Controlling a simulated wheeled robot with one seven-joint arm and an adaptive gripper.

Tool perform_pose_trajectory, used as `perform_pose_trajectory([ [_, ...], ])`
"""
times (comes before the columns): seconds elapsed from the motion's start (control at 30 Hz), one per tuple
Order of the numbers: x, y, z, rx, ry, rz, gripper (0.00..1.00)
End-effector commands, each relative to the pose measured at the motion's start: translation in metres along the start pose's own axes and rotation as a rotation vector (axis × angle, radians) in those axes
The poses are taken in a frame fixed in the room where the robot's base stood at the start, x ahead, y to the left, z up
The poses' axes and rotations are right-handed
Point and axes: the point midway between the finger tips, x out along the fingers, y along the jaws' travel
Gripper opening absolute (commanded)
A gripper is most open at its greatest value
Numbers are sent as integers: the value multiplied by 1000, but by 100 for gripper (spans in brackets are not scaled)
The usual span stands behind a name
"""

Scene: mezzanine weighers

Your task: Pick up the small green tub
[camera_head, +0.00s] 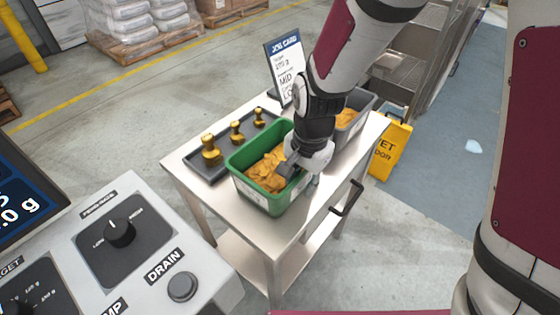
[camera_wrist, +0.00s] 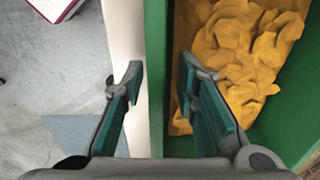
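The small green tub (camera_head: 277,208) stands on the white cart top and holds orange-yellow chips (camera_head: 265,173). My gripper (camera_head: 301,170) is at its right side, pointing down. In the wrist view the tub's green wall (camera_wrist: 157,100) runs between the two fingers of my gripper (camera_wrist: 160,75). The left finger is outside the wall and the right finger is inside, over the chips. The fingers are open, with gaps showing beside the wall. In the head view the fingertips are partly hidden by the hand.
A grey tub (camera_head: 352,125) with similar chips stands just behind my gripper. A dark tray (camera_head: 205,173) with brass weights (camera_head: 211,150) lies left of the green tub. A job card (camera_head: 286,70) stands behind. The cart (camera_head: 254,236) has a dark handle (camera_head: 346,198); a yellow floor sign (camera_head: 390,148) is to the right.

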Motion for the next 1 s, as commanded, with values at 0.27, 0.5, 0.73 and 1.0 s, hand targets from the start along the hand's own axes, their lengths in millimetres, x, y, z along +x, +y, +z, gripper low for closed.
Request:
perform_pose_trajectory([
  [0.27,0,0,0,0,0,0,0],
  [0.5,-1,0,0,0,0,-1,0],
  [0.73,-6,-1,0,0,1,-2,0],
  [1.0,-41,-4,0,-1,2,-6,0],
])
